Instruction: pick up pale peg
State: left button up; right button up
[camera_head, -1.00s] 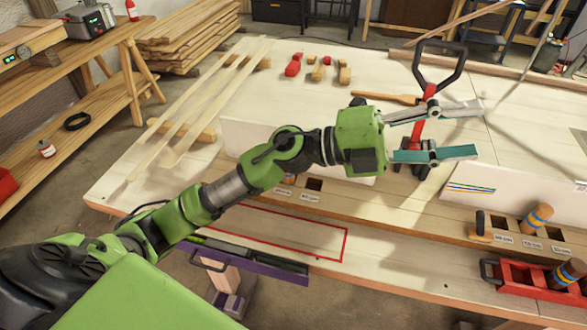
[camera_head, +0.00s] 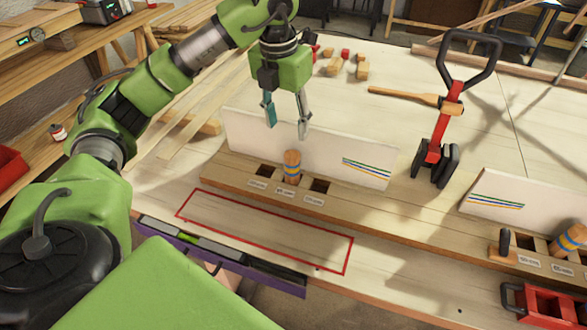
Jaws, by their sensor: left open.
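A short wooden peg with blue bands (camera_head: 291,166) stands upright in a slot of the wooden rail (camera_head: 340,207), in front of a white upright board. A similar banded peg (camera_head: 569,241) leans in another slot at the far right. Neither is clearly marked as the pale one; both look tan-orange. My left gripper (camera_head: 287,128) is open and empty, fingers pointing down, just above the nearer peg in the picture and apart from it. The exact depth between them is hard to judge. My right gripper is out of view.
White boards with coloured stripes (camera_head: 365,172) stand along the rail. A black-and-red clamp-like tool (camera_head: 440,130) stands right of the gripper. Small wooden and red blocks (camera_head: 335,65) and a wooden mallet (camera_head: 410,97) lie behind. A red-outlined area (camera_head: 265,230) in front is clear.

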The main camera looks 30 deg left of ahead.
aim_at(292, 154)
pick_arm(q)
jog(key=f, duration=0.4)
jog(key=f+p, duration=0.1)
jog(key=f, duration=0.1)
jog(key=shift+w, duration=0.35)
jog(key=shift+f+p, duration=0.3)
jog(key=shift+p, duration=0.05)
jog(key=f, duration=0.1)
jog(key=f+p, duration=0.1)
jog(key=f, duration=0.1)
jog(key=shift+w+d+f, duration=0.15)
jog(key=shift+w+f, duration=0.25)
jog(key=shift+f, duration=0.35)
jog(key=c, duration=1.2)
